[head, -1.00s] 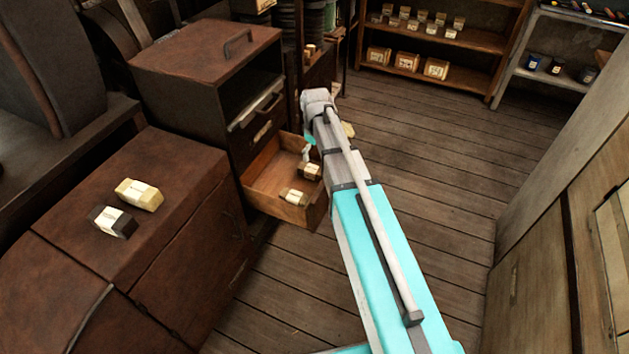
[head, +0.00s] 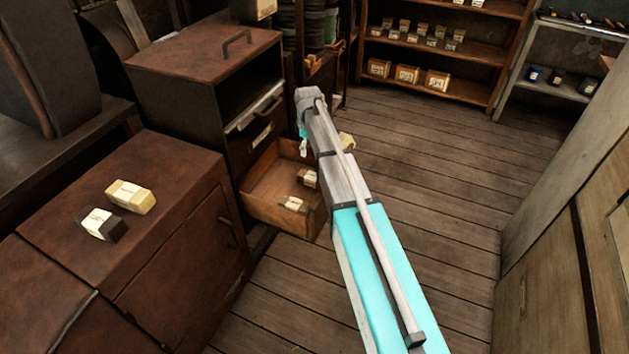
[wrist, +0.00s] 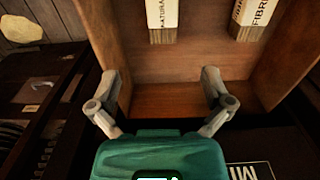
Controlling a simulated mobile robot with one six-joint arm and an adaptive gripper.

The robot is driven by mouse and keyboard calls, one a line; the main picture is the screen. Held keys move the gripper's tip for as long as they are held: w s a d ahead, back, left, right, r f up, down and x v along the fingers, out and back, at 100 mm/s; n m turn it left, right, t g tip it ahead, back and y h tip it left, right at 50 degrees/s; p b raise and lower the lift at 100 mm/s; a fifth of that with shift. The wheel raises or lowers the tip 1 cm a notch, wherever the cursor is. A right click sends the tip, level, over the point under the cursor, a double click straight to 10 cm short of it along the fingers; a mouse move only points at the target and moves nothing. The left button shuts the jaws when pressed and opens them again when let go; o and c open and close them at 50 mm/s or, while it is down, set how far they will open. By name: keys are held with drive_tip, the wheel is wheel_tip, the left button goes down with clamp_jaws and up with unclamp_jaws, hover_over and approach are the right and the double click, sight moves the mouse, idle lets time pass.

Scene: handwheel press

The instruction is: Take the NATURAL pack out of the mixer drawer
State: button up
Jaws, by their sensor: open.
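The drawer (head: 262,212) is a pulled-out wooden box in the dark cabinet, with two small labelled packs inside. In the wrist view, the NATURAL pack (wrist: 162,18) lies at the top middle, partly cut off by the frame edge. A FIBRE pack (wrist: 255,15) lies to its right, apart from it. I cannot tell which is which in the head view. My gripper (wrist: 160,78) is open and empty, its fingers spread over one end of the drawer, short of the NATURAL pack in the picture. In the head view, my arm partly hides the gripper.
Two packs, one cream (head: 131,196) and one dark (head: 101,225), lie on the brown cabinet top at left. The drawer's cabinet (head: 205,65) rises behind the drawer. The plank floor at right is clear.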

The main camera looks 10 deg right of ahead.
sight(308, 175)
drive_tip(key=shift+f+b, duration=4.05)
drive_tip(key=shift+f, duration=0.15)
drive_tip(key=shift+s+a+f+b, duration=0.1)
drive_tip(key=shift+f+b, duration=1.2)
drive_tip(key=shift+s+a+f+b, duration=0.1)
drive_tip(key=shift+f+b, duration=1.2)
drive_tip(key=c, duration=1.2)
